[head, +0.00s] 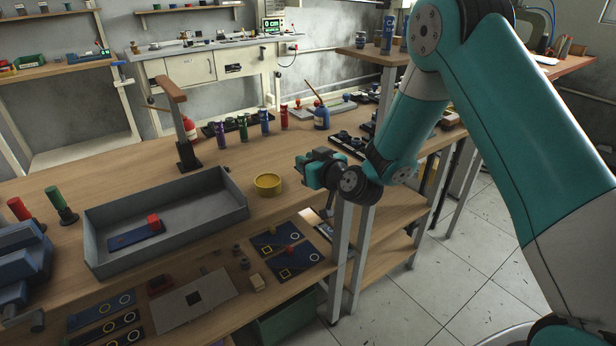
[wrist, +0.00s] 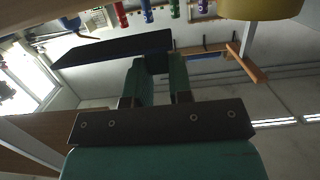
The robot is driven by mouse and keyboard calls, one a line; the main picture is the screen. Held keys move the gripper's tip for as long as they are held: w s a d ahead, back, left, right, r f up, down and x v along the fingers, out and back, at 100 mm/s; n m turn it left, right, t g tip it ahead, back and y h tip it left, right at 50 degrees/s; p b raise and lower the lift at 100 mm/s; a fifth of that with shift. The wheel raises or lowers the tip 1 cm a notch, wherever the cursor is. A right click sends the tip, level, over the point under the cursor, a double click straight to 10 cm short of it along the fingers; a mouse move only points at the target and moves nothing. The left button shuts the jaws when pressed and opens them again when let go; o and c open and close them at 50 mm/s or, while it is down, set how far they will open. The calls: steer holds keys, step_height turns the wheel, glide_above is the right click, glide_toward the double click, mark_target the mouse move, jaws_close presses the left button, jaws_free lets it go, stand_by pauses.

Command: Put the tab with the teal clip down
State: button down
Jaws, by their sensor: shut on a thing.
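My gripper (head: 308,172) is in front of the workbench, right of the yellow ring, with its fingers pointing left. In the wrist view my gripper (wrist: 160,66) is shut on a flat dark tab (wrist: 115,50), which sticks out to the left of the fingertips. No teal clip can be made out on the held tab; the part between the fingers is hidden. In the head view I cannot clearly make out the held tab. A blue tab (head: 125,240) with a red clip (head: 154,222) lies in the grey tray (head: 180,207).
The yellow ring (head: 267,184) stands on the workbench right of the tray. Coloured cylinders (head: 243,128) stand in a row behind. The lower shelf holds tabs with printed circles (head: 278,239) and a grey plate (head: 207,299). A wooden-topped post (head: 178,120) rises behind the tray.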

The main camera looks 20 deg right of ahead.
step_height(320, 180, down, 4)
steer(key=shift+r+b, duration=0.2)
steer(key=shift+b, duration=0.1)
steer(key=c, duration=1)
jaws_free()
